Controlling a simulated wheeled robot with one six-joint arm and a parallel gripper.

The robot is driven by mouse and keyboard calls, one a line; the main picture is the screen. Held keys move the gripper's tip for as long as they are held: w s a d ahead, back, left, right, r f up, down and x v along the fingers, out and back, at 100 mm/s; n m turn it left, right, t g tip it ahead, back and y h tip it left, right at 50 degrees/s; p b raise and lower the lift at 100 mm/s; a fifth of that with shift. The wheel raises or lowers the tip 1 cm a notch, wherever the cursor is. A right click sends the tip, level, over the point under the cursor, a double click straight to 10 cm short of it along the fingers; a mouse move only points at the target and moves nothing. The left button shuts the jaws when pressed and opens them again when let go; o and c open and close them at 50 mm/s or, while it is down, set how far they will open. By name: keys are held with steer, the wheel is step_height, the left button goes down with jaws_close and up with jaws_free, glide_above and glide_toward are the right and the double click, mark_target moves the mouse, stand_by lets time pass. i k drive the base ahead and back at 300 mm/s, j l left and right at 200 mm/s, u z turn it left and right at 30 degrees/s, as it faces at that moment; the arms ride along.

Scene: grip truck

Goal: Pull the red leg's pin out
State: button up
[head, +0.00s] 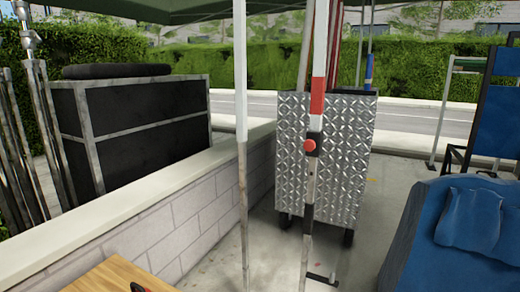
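The red leg is a thin upright white pole with a red band (317,97), standing right of the picture's centre. A round red knob, which looks like the pin (309,145), sits in a dark collar on this leg just below the band. The knob faces me and appears seated in the collar. Below it the leg continues as a thinner metal tube with a dark band, down to a flat foot on the ground. My gripper does not show in the head view.
A second white pole (241,80) stands to the left. A diamond-plate cart (350,165) is behind the red leg. A low brick wall (190,225), a black case (140,130) and a wooden surface (110,278) are left. A blue padded seat (440,250) is right.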

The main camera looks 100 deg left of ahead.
mark_target(310, 145)
steer(key=l+u, duration=0.1)
steer(key=u, duration=0.65)
steer(key=i+j+u, duration=0.1)
steer(key=u, duration=0.3)
steer(key=i+j+u, duration=0.1)
steer(key=j+u, duration=0.15)
steer(key=u, duration=0.2)
steer(key=j+u, duration=0.2)
steer(key=u, duration=0.95)
